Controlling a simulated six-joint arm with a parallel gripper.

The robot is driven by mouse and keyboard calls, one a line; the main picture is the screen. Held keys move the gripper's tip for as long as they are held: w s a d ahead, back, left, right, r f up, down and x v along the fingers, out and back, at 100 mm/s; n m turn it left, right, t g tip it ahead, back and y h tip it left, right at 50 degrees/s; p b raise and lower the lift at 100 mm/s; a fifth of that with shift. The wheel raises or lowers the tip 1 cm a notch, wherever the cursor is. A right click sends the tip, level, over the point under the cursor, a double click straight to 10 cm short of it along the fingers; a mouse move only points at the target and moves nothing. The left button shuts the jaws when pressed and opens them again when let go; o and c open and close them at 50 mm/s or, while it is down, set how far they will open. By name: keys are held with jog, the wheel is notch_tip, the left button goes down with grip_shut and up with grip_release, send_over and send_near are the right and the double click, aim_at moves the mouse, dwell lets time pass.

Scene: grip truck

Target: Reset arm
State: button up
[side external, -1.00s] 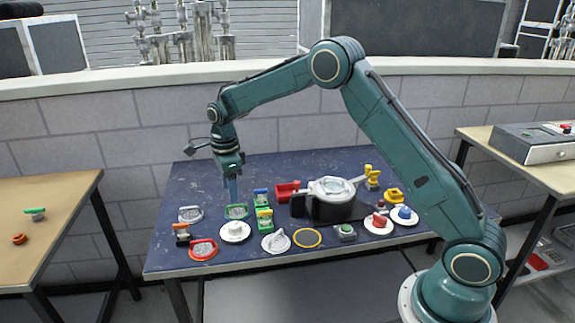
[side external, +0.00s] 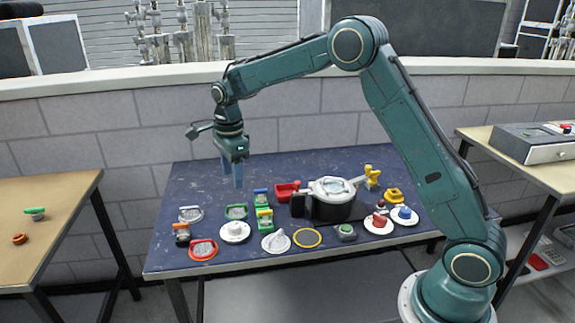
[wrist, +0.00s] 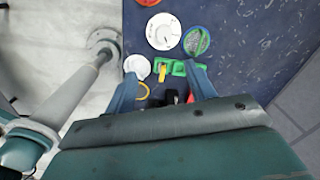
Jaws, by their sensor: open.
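My gripper (side external: 233,172) hangs above the dark blue table (side external: 300,165), over its left part. In the side external view its blue fingers point down and hold nothing. In the wrist view my gripper (wrist: 163,85) shows its two fingers apart, with several small objects on the table between and beyond them. The fingertips are above the green ring (side external: 236,212) and do not touch it.
On the table stand a black and white round device (side external: 332,196), a red block (side external: 287,190), a white dial (side external: 235,232), a red ring (side external: 203,250) and a yellow ring (side external: 307,237). Side tables (side external: 45,235) flank it. The table's back strip is clear.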

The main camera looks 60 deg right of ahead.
jog(key=s+a+r+n+t, duration=0.1)
jog(key=s+r+n+t, duration=0.2)
jog(key=s+r+n, duration=1.05)
jog(key=s+f+n+t, duration=0.1)
jog(key=s+n, duration=0.8)
jog(key=s, duration=1.3)
jog(key=shift+a+f+t, duration=0.15)
jog(key=shift+a+t, duration=0.3)
jog(key=shift+t, duration=0.15)
